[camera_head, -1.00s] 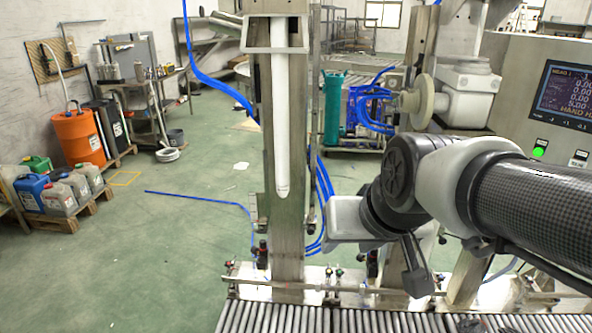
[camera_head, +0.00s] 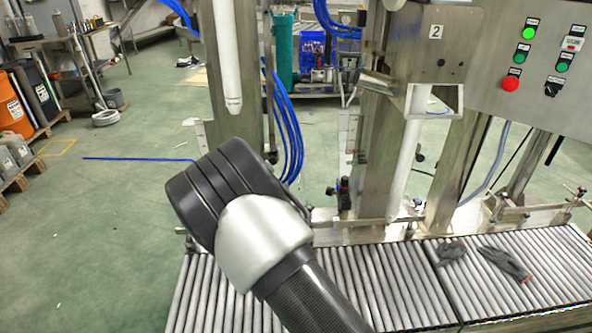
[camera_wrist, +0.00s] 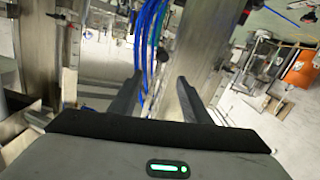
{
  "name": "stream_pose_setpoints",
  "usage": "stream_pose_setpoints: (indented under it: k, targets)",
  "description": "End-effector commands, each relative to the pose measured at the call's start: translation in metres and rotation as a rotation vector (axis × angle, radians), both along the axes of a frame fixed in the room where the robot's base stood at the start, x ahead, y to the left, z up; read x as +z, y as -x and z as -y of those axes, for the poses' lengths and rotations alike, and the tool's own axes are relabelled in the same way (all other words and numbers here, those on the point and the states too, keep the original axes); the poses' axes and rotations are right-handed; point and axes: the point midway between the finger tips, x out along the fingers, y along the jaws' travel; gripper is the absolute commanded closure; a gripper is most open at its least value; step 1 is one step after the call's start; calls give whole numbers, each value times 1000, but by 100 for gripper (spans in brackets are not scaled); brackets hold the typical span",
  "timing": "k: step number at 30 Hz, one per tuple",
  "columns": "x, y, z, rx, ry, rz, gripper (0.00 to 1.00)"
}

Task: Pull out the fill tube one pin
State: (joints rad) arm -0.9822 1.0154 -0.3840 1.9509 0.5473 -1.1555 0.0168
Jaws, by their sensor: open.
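Fill tube one seems to be the white tube (camera_head: 228,60) on the left steel column in the head view. Its rounded lower end shows, but its upper part and bracket are out of frame. I cannot make out its pin in either view. A second white tube (camera_head: 405,150) hangs to the right under a housing marked 2 (camera_head: 434,32). My gripper (camera_wrist: 158,98) is open and empty in the wrist view, its dark fingers apart and pointing towards a steel column (camera_wrist: 200,45) and blue hoses (camera_wrist: 150,40). In the head view my arm hides the gripper.
A roller conveyor (camera_head: 370,285) runs along the front, with dark gloves (camera_head: 505,263) on its right part. A control panel (camera_head: 545,60) with buttons stands at upper right. Blue hoses (camera_head: 285,120) hang behind the left column. The green floor (camera_head: 130,200) at left is mostly open.

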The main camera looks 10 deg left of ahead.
Motion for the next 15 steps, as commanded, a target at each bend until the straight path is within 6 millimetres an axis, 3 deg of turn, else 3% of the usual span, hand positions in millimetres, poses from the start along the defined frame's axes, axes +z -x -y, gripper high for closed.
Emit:
stream_pose_setpoints:
  k: [1, 7, 15]
  targets:
    - [-14, 5, -7, 18, 15, 30, 57]
    - [-19, 5, -16, 39, 26, 81, 57]
    - [-20, -40, -27, 37, 23, 82, 57]
